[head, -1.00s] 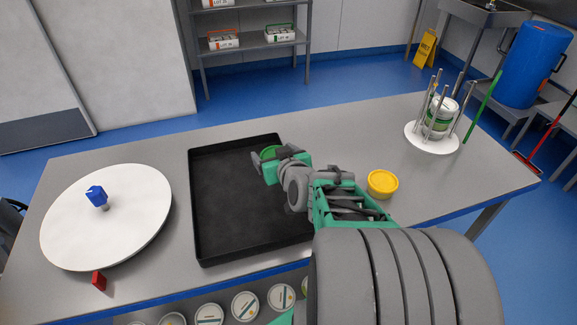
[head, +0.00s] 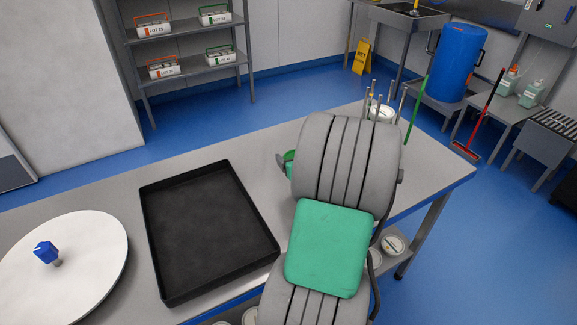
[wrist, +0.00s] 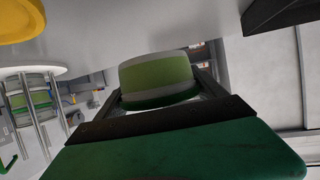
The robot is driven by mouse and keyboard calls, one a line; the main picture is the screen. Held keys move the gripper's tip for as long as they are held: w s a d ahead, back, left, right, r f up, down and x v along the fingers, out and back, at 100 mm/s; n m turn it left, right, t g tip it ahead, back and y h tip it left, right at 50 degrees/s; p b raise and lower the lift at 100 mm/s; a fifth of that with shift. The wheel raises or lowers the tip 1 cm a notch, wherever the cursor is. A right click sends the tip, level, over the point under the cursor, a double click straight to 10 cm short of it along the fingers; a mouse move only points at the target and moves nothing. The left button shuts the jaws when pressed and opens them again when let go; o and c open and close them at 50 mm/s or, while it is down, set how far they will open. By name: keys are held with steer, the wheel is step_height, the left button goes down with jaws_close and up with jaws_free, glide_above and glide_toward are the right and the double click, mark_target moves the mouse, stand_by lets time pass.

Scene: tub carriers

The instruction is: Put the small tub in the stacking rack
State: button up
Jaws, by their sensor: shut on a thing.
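The small tub, white with a green label and a green lid, is held between my gripper's fingers (wrist: 158,92). In the wrist view the small tub (wrist: 158,74) fills the middle; in the head view only a green sliver of it (head: 290,164) shows beside my arm. It is held right of the black tray. The stacking rack (wrist: 52,70) has a white round base and several upright metal posts around another green-and-white tub (wrist: 38,98). In the head view my arm hides most of the rack; post tops and a white lid (head: 383,111) show.
The black tray (head: 210,303) is empty. A white turntable (head: 80,270) with a blue knob (head: 45,252) is at left. A yellow lid (wrist: 20,18) shows near the rack in the wrist view; my arm hides it in the head view. The table's right end (head: 435,165) is clear.

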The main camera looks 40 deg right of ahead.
steer(key=w+f, duration=0.1)
steer(key=w+d+f, duration=0.1)
steer(key=f, duration=0.1)
steer(key=shift+w+d+f, duration=0.3)
steer(key=shift+w+f, duration=0.1)
step_height(320, 180, down, 4)
steer(key=shift+w+d+r+p, duration=0.15)
steer(key=shift+r+p, duration=0.1)
steer(key=shift+p, duration=0.45)
steer(key=shift+f+b, duration=0.2)
steer(key=shift+b, duration=0.1)
steer(key=o, duration=1.5)
steer(key=shift+o, duration=0.2)
steer(key=shift+r, duration=0.1)
